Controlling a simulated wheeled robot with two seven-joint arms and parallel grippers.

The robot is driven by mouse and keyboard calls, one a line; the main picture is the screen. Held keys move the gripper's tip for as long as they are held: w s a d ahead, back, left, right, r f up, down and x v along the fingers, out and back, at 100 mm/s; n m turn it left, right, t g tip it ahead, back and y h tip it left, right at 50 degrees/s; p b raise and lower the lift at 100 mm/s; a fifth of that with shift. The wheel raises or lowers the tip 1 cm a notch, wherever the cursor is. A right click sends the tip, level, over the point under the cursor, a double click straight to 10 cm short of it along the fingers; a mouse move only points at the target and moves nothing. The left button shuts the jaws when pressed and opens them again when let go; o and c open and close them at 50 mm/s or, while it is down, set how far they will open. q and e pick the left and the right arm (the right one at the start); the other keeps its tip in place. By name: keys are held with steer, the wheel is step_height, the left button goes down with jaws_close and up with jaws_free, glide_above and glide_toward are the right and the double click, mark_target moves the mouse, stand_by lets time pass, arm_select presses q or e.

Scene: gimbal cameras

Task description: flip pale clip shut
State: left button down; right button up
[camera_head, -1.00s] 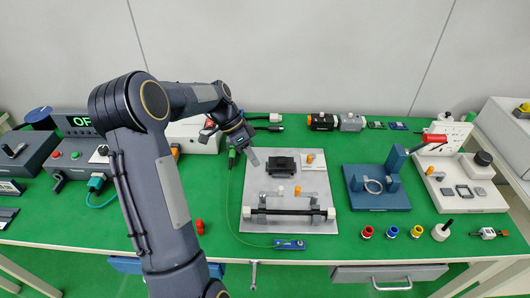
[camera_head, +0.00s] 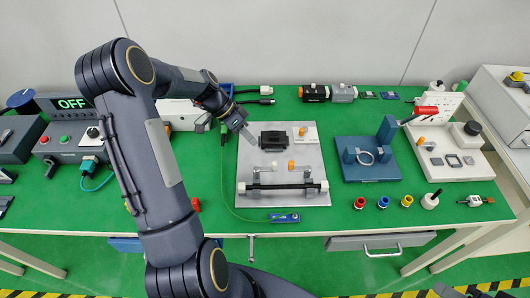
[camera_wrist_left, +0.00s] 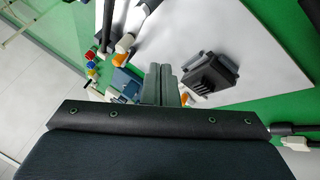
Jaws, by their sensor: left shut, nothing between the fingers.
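A grey plate (camera_head: 250,203) lies on the green bench with a black finned block (camera_head: 273,139) and a black bar (camera_head: 285,186) with white ends. Small pale grey clip pieces (camera_head: 264,170) and an orange-tipped piece (camera_head: 291,166) stand just behind the bar. I cannot tell which is the pale clip or whether it is shut. My left gripper (camera_head: 250,136) is shut and empty, over the plate's upper left, just left of the finned block. In the left wrist view the shut fingers (camera_wrist_left: 160,84) point toward the plate, beside the block (camera_wrist_left: 211,73).
A green cable runs down the plate's left side to a blue module (camera_head: 284,217). A blue fixture (camera_head: 368,172) stands right of the plate. Red, blue and yellow caps (camera_head: 383,202) stand in front of it. A control box marked OFF (camera_head: 70,125) is at left.

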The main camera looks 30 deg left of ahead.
arm_select(q)
steer(key=x, duration=0.3)
steer(key=shift+d+f+p, duration=0.25)
steer(key=shift+f+p, duration=0.05)
steer(key=d, duration=0.1)
steer(key=s+d+p, duration=0.1)
steer(key=d, duration=0.1)
steer(key=shift+s+f, duration=0.1)
steer(key=shift+s+d+f, duration=0.15)
steer(key=shift+d, duration=0.25)
steer(key=shift+d+m+g, duration=0.1)
steer(key=shift+m+g, duration=0.2)
steer(key=shift+m, duration=0.1)
